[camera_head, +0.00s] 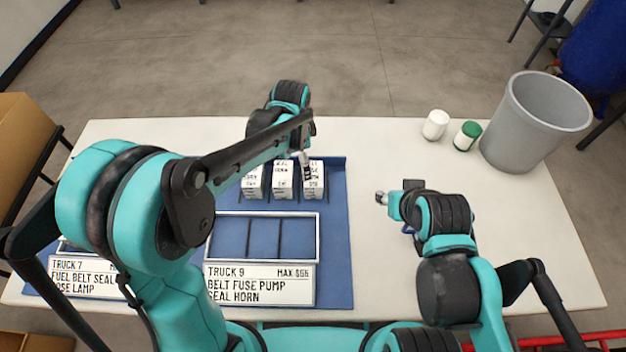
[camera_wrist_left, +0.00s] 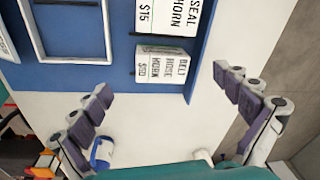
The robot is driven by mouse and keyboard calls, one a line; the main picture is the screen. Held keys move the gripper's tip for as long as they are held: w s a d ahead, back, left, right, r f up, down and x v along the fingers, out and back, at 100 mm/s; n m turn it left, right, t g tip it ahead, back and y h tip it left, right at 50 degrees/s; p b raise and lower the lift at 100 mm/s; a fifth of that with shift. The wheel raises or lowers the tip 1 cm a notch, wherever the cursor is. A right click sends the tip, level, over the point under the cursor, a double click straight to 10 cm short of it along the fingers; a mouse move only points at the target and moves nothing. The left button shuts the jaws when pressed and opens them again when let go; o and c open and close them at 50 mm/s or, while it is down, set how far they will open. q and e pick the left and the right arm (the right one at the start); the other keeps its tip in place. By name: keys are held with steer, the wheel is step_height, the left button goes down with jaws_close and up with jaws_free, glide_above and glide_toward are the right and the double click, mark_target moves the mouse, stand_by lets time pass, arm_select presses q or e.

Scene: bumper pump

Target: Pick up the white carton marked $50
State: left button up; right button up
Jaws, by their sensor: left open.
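Three white cartons stand in a row on the blue mat (camera_head: 335,230). The rightmost carton (camera_head: 314,182) has a price that looks like $50 in the head view. It seems to be the nearest carton (camera_wrist_left: 162,65) in the left wrist view, marked BELT HOSE HORN, its price hard to read. The middle carton (camera_head: 283,183) seems to be the one marked SEAL HORN $15 (camera_wrist_left: 168,16). My left gripper (camera_head: 306,165) is over the rightmost carton; in the wrist view its fingers (camera_wrist_left: 165,84) are wide apart and empty. My right gripper (camera_head: 381,197) is over the bare table, its opening unclear.
An empty divided tray (camera_head: 318,238) with a TRUCK 9 sign (camera_head: 260,285) stands in front of the cartons. A TRUCK 7 sign (camera_head: 85,278) is at the left.

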mark_target(317, 174)
arm_select(q)
steer(key=d+f+m, duration=0.1)
steer(key=f, duration=0.1)
steer(key=w+d+f+m, duration=0.1)
steer(key=d+f, duration=0.1)
steer(key=w+d+f+m+g, duration=0.1)
steer(key=f, duration=0.1)
steer(key=shift+d+f, duration=0.15)
steer(key=shift+f, duration=0.05)
steer(key=f, duration=0.1)
steer(key=f+b, duration=0.1)
steer(key=f, duration=0.1)
steer(key=shift+d+m, duration=0.2)
steer(key=shift+m, duration=0.1)
steer(key=f+b, duration=0.1)
steer(key=f, duration=0.1)
steer(key=f+b, duration=0.1)
steer(key=f, duration=0.1)
steer(key=a+f, duration=0.1)
steer(key=shift+f+b, duration=0.4)
steer(key=shift+r, duration=0.1)
steer(key=shift+c, duration=1.3)
steer(key=c, duration=1)
